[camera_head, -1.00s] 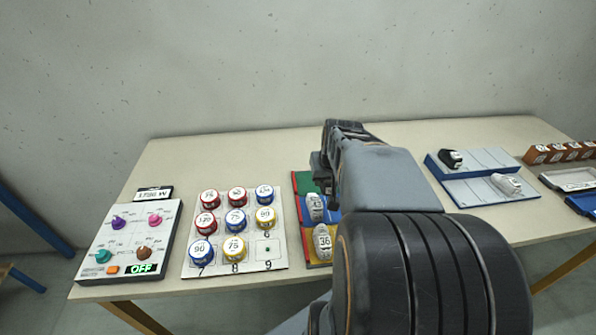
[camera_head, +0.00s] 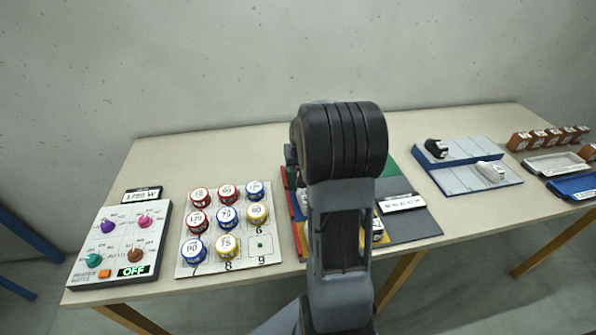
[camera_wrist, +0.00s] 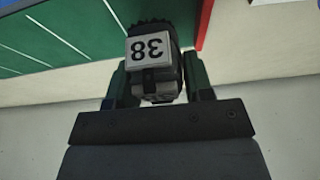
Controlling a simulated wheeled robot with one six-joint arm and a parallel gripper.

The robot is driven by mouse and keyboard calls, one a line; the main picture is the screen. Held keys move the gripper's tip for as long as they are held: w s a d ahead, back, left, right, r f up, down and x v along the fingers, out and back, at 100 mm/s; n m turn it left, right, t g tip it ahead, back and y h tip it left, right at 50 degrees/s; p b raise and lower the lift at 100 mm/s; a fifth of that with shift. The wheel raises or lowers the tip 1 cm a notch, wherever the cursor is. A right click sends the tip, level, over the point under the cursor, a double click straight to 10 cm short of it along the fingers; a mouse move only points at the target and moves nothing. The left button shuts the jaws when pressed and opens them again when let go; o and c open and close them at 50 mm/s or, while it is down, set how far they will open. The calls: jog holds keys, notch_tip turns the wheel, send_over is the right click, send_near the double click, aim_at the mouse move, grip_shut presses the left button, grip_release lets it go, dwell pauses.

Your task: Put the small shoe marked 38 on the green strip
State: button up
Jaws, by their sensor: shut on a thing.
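My gripper (camera_wrist: 158,82) is shut on a dark small shoe (camera_wrist: 155,25), whose pale label reads 38, upside down in the wrist view. Its fingers grip the shoe from both sides. The green strip (camera_wrist: 60,40), with thin white lines, fills the upper left of the wrist view, next to the shoe. The shoe's far end overlaps the strip's edge in that picture; I cannot tell its height above it. In the head view, part of the green strip (camera_head: 390,166) shows right of my arm; the held shoe is hidden.
The board's grey part (camera_head: 415,222) bears a white label plate. A blue rack (camera_head: 425,170) with a black and a white shoe stands right. A panel of round caps (camera_head: 190,270) and a knob box (camera_head: 88,225) stand left.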

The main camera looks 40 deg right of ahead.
jog(key=shift+w+f, duration=0.2)
jog(key=shift+f, duration=1.6)
jog(key=shift+f, duration=0.1)
jog(key=shift+f+b, duration=0.15)
jog(key=shift+b, duration=0.2)
jog(key=o, duration=0.7)
jog(key=shift+c, duration=0.2)
